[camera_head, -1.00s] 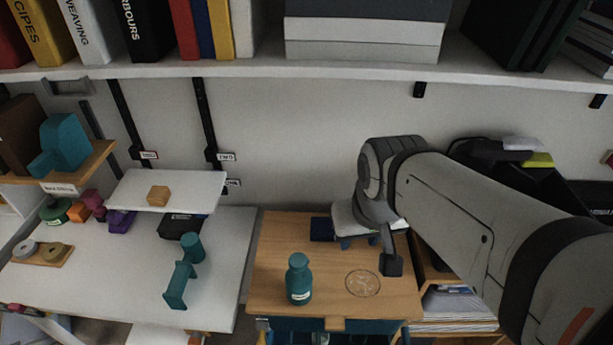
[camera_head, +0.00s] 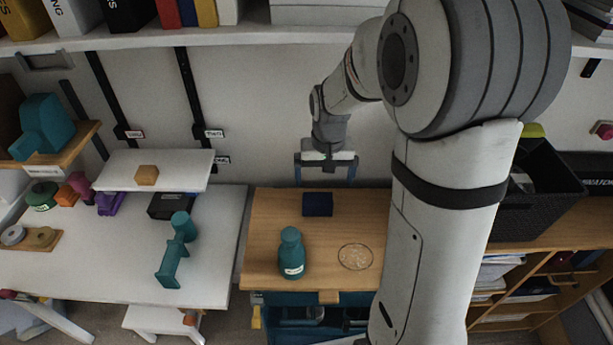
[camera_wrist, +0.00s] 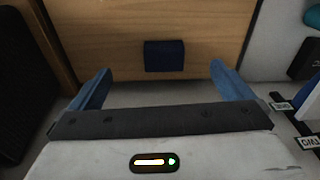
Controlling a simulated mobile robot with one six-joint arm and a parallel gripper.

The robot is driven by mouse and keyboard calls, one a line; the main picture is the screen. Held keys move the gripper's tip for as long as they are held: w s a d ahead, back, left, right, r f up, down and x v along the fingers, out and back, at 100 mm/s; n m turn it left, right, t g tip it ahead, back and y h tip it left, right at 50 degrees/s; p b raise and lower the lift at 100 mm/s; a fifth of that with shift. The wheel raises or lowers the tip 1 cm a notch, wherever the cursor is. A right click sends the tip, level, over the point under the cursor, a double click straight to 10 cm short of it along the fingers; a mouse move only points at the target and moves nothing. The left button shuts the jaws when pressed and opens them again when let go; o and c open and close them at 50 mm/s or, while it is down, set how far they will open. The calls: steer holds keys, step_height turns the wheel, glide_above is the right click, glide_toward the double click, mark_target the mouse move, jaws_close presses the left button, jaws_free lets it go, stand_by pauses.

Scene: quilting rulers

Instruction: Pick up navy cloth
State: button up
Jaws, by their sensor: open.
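The navy cloth (camera_head: 317,204) is a small dark blue folded block lying flat near the back edge of the wooden tabletop (camera_head: 270,225). It also shows in the wrist view (camera_wrist: 164,56), ahead of and between my fingers. My gripper (camera_head: 325,180) is open and empty, with its blue fingers spread wide. It is behind and above the cloth, near the wall, and is not touching it. Nothing covers the cloth in either view.
A teal bottle (camera_head: 291,254) stands on the same tabletop in front of the cloth, left of a round engraved mark (camera_head: 355,257). A white table (camera_head: 110,275) with a teal dumbbell-like object (camera_head: 175,250) is to the left. A black basket (camera_head: 540,190) stands at right.

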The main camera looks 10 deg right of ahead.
steer(key=g, duration=0.1)
glide_above(318, 202)
steer(key=shift+m, duration=0.3)
steer(key=f, duration=1)
steer(key=shift+w+a+f, duration=0.25)
steer(key=shift+a+f, duration=0.05)
steer(key=shift+f, duration=0.1)
steer(key=f, duration=0.5)
steer(key=f+p, duration=0.1)
steer(key=f, duration=0.1)
steer(key=shift+s+d+f, duration=0.25)
steer(key=shift+f, duration=0.05)
steer(key=c, duration=0.9)
